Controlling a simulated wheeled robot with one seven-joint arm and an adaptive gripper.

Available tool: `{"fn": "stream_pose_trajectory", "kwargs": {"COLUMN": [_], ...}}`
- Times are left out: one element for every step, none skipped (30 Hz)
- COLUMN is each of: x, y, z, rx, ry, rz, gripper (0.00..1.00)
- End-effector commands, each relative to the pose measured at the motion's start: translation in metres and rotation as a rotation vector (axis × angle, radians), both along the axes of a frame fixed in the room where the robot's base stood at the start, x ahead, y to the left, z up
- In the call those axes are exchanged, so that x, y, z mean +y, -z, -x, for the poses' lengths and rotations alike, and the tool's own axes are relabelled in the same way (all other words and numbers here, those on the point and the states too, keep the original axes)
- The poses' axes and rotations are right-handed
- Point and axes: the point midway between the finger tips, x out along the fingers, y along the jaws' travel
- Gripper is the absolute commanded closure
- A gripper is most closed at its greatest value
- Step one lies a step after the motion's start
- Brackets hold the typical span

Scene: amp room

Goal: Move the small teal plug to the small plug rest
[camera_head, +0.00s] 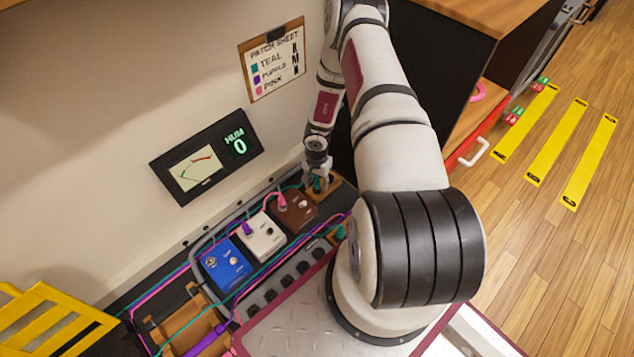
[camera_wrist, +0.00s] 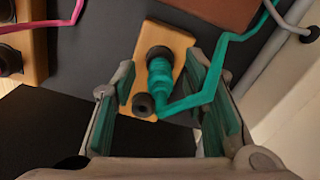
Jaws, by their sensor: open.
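In the wrist view a teal plug (camera_wrist: 160,78) with a teal cord lies over a small wooden block (camera_wrist: 177,42) with dark round parts. My gripper (camera_wrist: 163,98) is open, with its teal-padded fingers on either side of the plug and a gap on both sides. In the head view my gripper (camera_head: 318,178) is low over the wooden block (camera_head: 341,192) at the far end of the pedal row, and partly hides the plug. A second small wooden block (camera_head: 339,234) with something teal on it sits nearer my arm. I cannot tell which block is the small plug rest.
Brown (camera_head: 297,212), white (camera_head: 262,237) and blue (camera_head: 226,268) pedals stand close by, with teal, pink and purple cords running around them. A wooden cradle (camera_head: 188,322) stands at the front left.

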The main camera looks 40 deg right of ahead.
Motion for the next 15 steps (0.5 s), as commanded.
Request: {"fn": "stream_pose_trajectory", "kwargs": {"x": [-0.001, -0.001, -0.001, -0.001, -0.001, -0.001, -0.001, -0.002, -0.001, -0.001, -0.002, -0.001, -0.001, -0.002, -0.001], "y": [-0.004, -0.006, -0.011, -0.015, -0.020, -0.027, -0.033, -0.040, -0.048, -0.055, -0.061, -0.069, -0.075, -0.081, -0.088], "z": [-0.001, -0.001, 0.000, -0.001, -0.001, -0.001, -0.001, -0.001, -0.001, -0.001, 0.000, -0.001, -0.001, -0.001, -0.001], "rx": [-0.001, -0.001, -0.001, -0.001, -0.003, -0.002, -0.004, -0.003, -0.004, -0.004, -0.003, -0.004, -0.004, -0.003, -0.004], "ry": [0.001, 0.001, 0.001, 0.001, 0.001, 0.001, 0.001, 0.001, 0.002, 0.003, 0.003, 0.002, 0.002, 0.002, 0.002], "rz": [0.001, 0.001, 0.001, 0.001, 0.001, 0.000, 0.001, 0.001, 0.001, 0.001, 0.001, 0.001, 0.001, 0.002, 0.001], "gripper": [0.60, 0.60, 0.60, 0.60, 0.60, 0.60, 0.60, 0.60, 0.60, 0.60, 0.60, 0.60, 0.60, 0.60, 0.60]}}
